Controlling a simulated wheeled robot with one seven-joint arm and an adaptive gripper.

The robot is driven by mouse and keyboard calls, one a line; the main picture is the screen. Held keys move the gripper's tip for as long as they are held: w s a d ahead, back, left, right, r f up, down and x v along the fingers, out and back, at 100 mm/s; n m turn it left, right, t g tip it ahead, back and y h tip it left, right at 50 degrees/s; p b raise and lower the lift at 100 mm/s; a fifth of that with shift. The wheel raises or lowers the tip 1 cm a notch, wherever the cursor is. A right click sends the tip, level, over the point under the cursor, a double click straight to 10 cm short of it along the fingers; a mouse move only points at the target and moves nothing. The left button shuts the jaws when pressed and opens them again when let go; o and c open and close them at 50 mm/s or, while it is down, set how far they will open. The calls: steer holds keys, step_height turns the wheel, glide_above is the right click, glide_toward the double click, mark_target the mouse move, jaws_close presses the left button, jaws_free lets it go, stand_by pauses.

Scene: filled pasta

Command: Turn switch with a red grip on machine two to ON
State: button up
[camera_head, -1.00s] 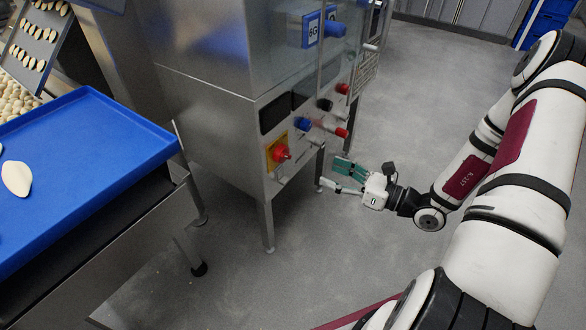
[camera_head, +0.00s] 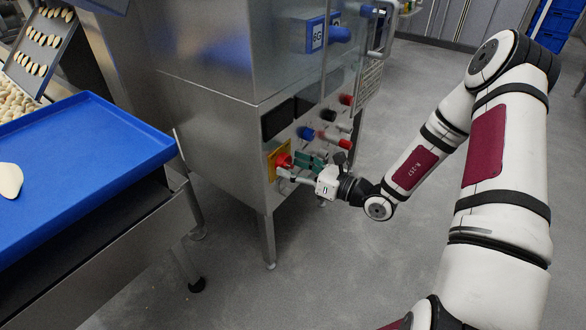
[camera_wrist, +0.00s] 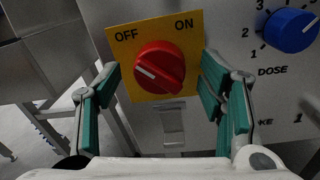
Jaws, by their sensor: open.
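The switch with a red grip (camera_wrist: 160,68) sits on a yellow plate (camera_wrist: 188,23) marked OFF at its upper left and ON at its upper right. The white mark on the grip points to the upper left, toward OFF. In the head view the red grip (camera_head: 283,160) is on the machine's front panel, low and near its left corner. My gripper (camera_wrist: 164,100) is open, with green-padded fingers on the left and right of the red grip and apart from it. In the head view my gripper (camera_head: 294,170) is right at the switch, partly covering the yellow plate.
A blue DOSE knob (camera_wrist: 288,30) is to the right of the switch. A metal bracket (camera_wrist: 173,126) is below it. More knobs, including a red-tipped one (camera_head: 345,143), stick out farther right on the panel. A blue tray (camera_head: 90,140) stands at the left.

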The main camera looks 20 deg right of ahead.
steer(key=shift+w+a, duration=0.15)
steer(key=shift+w, duration=0.05)
steer(key=c, duration=1.2)
steer(key=shift+o, duration=0.2)
steer(key=shift+p, duration=0.35)
steer(key=m+p, duration=0.3)
steer(key=p, duration=0.1)
steer(key=shift+r+m, duration=0.15)
steer(key=shift+m, duration=0.25)
steer(key=m+p, duration=0.4)
steer(key=shift+m, duration=0.3)
steer(key=m, duration=0.1)
steer(key=m+p, duration=0.1)
steer(key=m, duration=0.1)
steer(key=m+t+p, duration=0.1)
steer(key=shift+f+m, duration=0.3)
steer(key=shift+m, duration=0.1)
steer(key=shift+f+m+h+p, duration=0.15)
steer(key=shift+m+p, duration=0.3)
steer(key=shift+m, duration=0.9)
steer(key=shift+m+h+p, duration=0.15)
steer(key=shift+m+p, duration=0.3)
steer(key=shift+m, duration=0.9)
